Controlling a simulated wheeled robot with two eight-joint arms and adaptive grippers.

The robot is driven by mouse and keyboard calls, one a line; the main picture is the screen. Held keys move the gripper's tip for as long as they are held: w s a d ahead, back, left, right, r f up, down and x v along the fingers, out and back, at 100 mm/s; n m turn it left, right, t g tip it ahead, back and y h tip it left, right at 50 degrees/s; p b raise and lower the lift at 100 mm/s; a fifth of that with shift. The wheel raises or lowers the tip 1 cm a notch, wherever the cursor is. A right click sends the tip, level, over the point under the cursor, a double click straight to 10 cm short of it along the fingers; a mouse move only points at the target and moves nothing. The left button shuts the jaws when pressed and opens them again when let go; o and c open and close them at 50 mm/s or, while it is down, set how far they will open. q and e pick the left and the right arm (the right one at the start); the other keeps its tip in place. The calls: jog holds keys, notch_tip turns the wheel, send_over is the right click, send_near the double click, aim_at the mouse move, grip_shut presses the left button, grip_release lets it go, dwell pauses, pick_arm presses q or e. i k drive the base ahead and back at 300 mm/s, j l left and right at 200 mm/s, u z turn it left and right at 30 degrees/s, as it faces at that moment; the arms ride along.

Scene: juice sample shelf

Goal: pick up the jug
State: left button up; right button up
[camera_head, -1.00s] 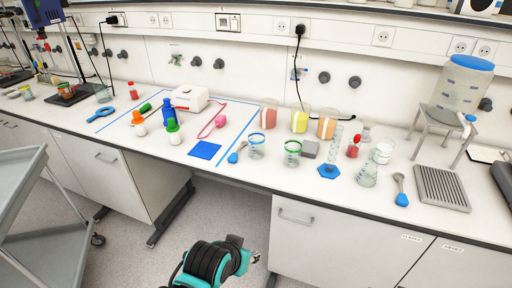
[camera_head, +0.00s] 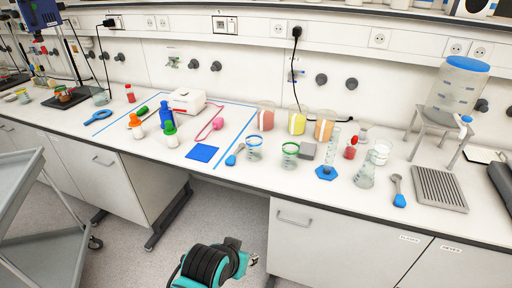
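No vessel with a clear jug handle can be made out. Toward the back of the bench stand three clear vessels: one with red contents (camera_head: 265,119), one with yellow (camera_head: 297,123) and one with orange (camera_head: 324,130). They could be jugs or beakers. A large clear container with a blue lid (camera_head: 459,88) and a tap stands on a grey stand at the right.
In front stand a blue-marked beaker (camera_head: 254,151), a green-rimmed beaker (camera_head: 290,157), a cylinder on a blue base (camera_head: 326,172) and a flask (camera_head: 365,176). A grey trolley (camera_head: 38,215) stands at left.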

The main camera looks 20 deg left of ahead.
aim_at(266, 113)
jog(key=i+j, duration=0.15)
jog(key=j, duration=0.25)
jog(key=i+j, duration=0.15)
jog(key=j, duration=0.25)
jog(key=i+j, duration=0.15)
jog(key=j, duration=0.2)
jog(key=i+j, duration=0.15)
jog(key=j, duration=0.25)
